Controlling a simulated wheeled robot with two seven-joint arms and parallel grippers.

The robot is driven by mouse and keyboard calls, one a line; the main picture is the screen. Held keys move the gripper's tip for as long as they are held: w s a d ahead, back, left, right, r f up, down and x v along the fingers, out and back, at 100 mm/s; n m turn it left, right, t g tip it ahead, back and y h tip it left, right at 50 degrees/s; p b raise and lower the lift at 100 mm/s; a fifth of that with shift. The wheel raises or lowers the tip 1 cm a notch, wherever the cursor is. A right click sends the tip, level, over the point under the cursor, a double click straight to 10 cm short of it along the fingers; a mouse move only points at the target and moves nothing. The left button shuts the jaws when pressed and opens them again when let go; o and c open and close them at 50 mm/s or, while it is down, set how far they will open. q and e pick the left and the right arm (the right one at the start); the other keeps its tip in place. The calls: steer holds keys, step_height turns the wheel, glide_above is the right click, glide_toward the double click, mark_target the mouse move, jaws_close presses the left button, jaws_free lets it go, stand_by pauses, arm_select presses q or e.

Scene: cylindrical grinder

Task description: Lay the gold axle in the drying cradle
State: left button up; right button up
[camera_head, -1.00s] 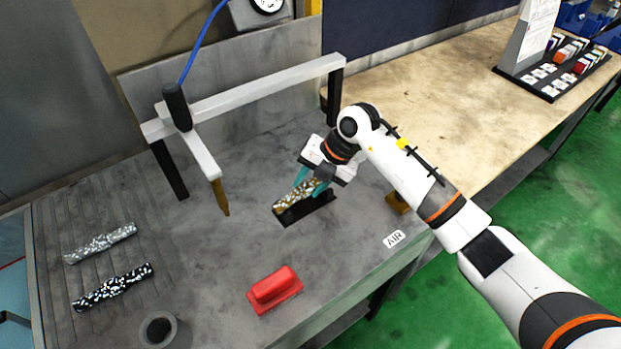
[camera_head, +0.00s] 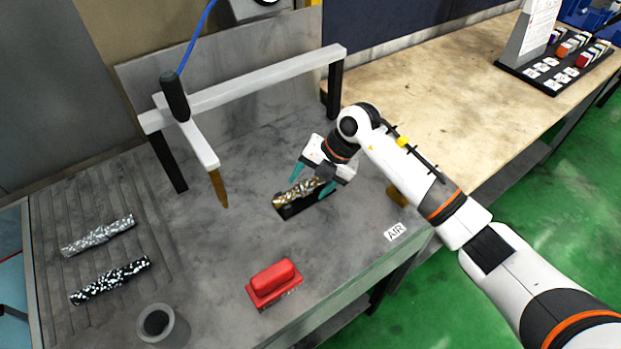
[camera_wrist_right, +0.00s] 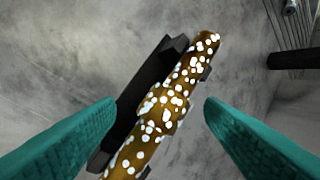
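The gold axle (camera_head: 297,192), speckled with white spots, lies in the black drying cradle (camera_head: 308,207) on the grey bench. In the right wrist view the axle (camera_wrist_right: 160,112) runs diagonally along the black cradle (camera_wrist_right: 128,120), and its upper end reaches past the cradle's edge. My right gripper (camera_head: 313,183) is open above the axle. Its teal fingers stand apart on either side of the axle, with clear gaps in the wrist view (camera_wrist_right: 160,112). My left gripper is not in view.
A silver axle (camera_head: 98,236) and a black speckled axle (camera_head: 110,281) lie on the ribbed left area. A white frame (camera_head: 260,82) with a hanging nozzle (camera_head: 219,187) stands behind. A red block (camera_head: 273,281) and a grey cup (camera_head: 163,327) sit in front.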

steer(key=b+v, duration=0.2)
steer(key=v, duration=1)
stand_by(0.4)
